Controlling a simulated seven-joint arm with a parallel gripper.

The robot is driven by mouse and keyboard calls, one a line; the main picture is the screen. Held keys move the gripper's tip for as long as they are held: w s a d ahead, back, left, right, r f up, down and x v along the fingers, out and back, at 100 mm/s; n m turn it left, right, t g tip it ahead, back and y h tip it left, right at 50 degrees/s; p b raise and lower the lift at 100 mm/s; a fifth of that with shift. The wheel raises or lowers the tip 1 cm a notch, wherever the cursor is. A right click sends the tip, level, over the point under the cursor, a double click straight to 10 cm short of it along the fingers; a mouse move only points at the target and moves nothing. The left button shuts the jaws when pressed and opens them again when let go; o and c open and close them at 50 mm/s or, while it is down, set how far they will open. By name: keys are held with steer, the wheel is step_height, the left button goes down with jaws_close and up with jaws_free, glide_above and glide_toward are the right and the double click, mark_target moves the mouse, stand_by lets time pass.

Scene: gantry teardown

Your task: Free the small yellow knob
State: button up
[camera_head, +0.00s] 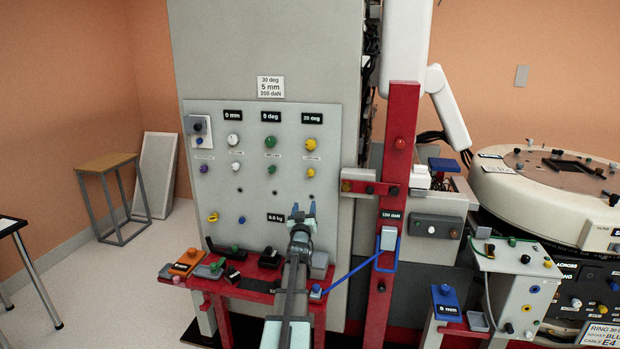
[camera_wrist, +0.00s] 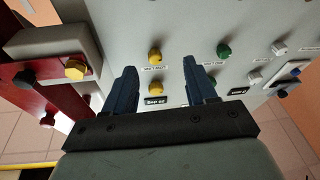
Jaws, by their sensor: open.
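A grey upright panel (camera_head: 260,205) carries two yellow knobs in its right column: an upper yellow knob (camera_head: 311,145) and a lower yellow knob just below it. In the wrist view, one yellow knob (camera_wrist: 155,57) shows beyond the gap between my fingers and the other yellow knob (camera_wrist: 154,85) shows between them. Another yellow knob (camera_wrist: 75,69) sits on a block at left. I cannot tell which of these the task names. My gripper (camera_head: 303,210) is open and empty, in front of the panel's lower right part, below the yellow column; the fingers appear apart from the knobs.
Green knob (camera_head: 270,141) and white knob (camera_head: 234,141) columns stand left of the yellow ones. A red post (camera_head: 402,150) rises close on the right. A red bench (camera_head: 205,283) with several small blocks and a blue handle (camera_head: 387,250) are below and beside my arm.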

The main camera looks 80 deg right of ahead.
mark_target(310, 174)
steer(key=shift+n+h, duration=0.3)
steer(key=shift+h, duration=0.5)
steer(key=x, duration=0.4)
steer(key=r+x, duration=0.1)
steer(key=x, duration=0.4)
steer(key=s+a+r+x, duration=0.1)
steer(key=x, duration=0.4)
steer(key=shift+r, duration=0.25)
jaws_close()
